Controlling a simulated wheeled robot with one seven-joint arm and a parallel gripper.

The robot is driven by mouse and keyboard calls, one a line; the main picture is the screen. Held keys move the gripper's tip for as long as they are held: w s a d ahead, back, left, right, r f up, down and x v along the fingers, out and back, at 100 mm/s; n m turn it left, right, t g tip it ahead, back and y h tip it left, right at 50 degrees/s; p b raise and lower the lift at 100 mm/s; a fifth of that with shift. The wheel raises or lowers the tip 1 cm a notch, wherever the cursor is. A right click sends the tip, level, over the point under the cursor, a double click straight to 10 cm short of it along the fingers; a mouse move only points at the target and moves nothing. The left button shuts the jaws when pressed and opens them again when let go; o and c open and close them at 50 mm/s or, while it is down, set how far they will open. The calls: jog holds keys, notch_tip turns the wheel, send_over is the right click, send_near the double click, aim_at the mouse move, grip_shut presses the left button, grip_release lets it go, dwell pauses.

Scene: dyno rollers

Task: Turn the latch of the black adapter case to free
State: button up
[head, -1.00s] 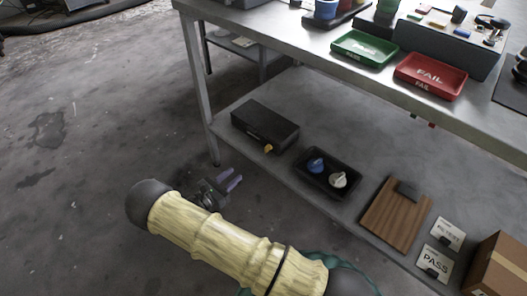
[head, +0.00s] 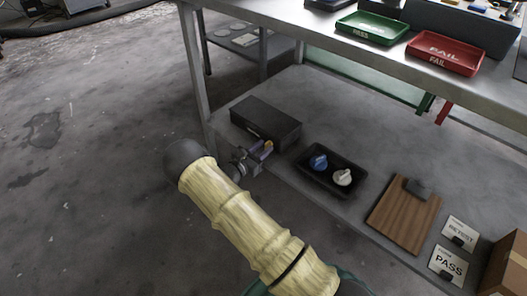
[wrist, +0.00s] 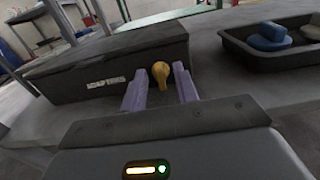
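The black adapter case (head: 265,119) sits on the lower shelf of the bench, near its left end. In the wrist view the case (wrist: 110,66) shows a white label on its front face. Its yellow-orange latch (wrist: 161,73) sticks out of the front face near the right end. My gripper (wrist: 160,88) is open, with one purple finger on each side of the latch. A small gap shows on both sides, though contact in depth cannot be told. In the head view my gripper (head: 260,150) is at the case's front and partly hides the latch.
A black tray (head: 343,188) with a blue knob (head: 319,162) and a white knob (head: 343,177) stands to the right of the case. A wooden board (head: 392,225) lies farther right. The upper bench top, with green and red trays, is above the shelf.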

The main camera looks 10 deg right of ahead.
jog(key=shift+w+d, duration=0.3)
jog(key=shift+d, duration=0.05)
grip_shut()
jog(key=shift+r+m+p, duration=0.1)
jog(key=shift+m+p, duration=0.3)
jog(key=shift+p, duration=0.05)
jog(key=shift+s+m+p, duration=0.1)
jog(key=shift+m+p, duration=0.8)
jog(key=m+p, duration=0.3)
jog(key=shift+s+d, duration=0.1)
jog(key=m+p, duration=0.2)
jog(key=m, duration=0.1)
jog(key=m+p, duration=0.3)
jog(key=shift+s+d+f+m, duration=0.1)
jog(key=shift+s+f+m, duration=0.1)
jog(key=shift+m, duration=0.2)
jog(key=m+p, duration=0.1)
jog(key=m, duration=0.1)
jog(key=m+p, duration=0.2)
jog(key=m, duration=0.1)
jog(key=shift+f+m, duration=0.3)
jog(key=shift+f, duration=0.1)
